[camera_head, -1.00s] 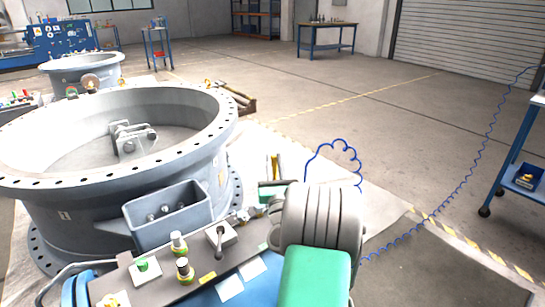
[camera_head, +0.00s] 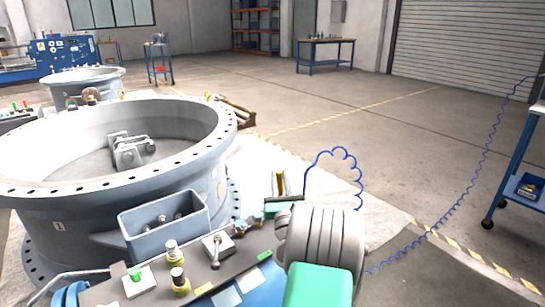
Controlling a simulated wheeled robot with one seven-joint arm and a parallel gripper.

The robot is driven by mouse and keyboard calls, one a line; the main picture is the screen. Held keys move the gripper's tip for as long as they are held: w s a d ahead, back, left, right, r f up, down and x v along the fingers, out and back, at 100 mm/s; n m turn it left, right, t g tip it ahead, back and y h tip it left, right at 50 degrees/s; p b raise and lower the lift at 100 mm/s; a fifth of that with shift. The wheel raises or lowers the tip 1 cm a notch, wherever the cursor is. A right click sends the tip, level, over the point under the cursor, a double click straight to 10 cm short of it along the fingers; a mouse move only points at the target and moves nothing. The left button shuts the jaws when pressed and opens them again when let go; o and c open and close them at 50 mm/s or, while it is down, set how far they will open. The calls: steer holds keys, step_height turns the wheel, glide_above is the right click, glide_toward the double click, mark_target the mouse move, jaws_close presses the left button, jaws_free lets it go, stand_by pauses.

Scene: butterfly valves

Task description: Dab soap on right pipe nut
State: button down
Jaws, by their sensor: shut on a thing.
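My arm's grey ribbed joint and green link stand at bottom centre-right, and my gripper is hidden beyond them. A dark green bar (camera_head: 284,206) with thin upright pieces (camera_head: 278,184) shows just past the joint; I cannot tell what it is. Grey metal fittings (camera_head: 246,225) lie left of that bar, beside the big valve. The panel in front of the valve bears two upright fittings, a silver-topped one (camera_head: 172,251) and a brass-ringed one (camera_head: 179,281). I cannot tell which part is the right pipe nut. I see no soap or applicator.
The big grey flanged valve (camera_head: 70,225) fills the left, with a grey open box (camera_head: 160,222) on its near side. A blue coiled hose (camera_head: 438,222) runs across the floor at right. A blue cart (camera_head: 518,180) stands at the right edge. Open floor lies centre-right.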

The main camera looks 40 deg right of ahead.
step_height(320, 180, up, 9)
steer(key=a+p, duration=0.2)
steer(key=p, duration=0.5)
steer(key=shift+a+f+p, duration=0.2)
steer(key=shift+a+p, duration=0.05)
steer(key=shift+p, duration=0.15)
steer(key=shift+w+a, duration=0.1)
steer(key=shift+w, duration=0.05)
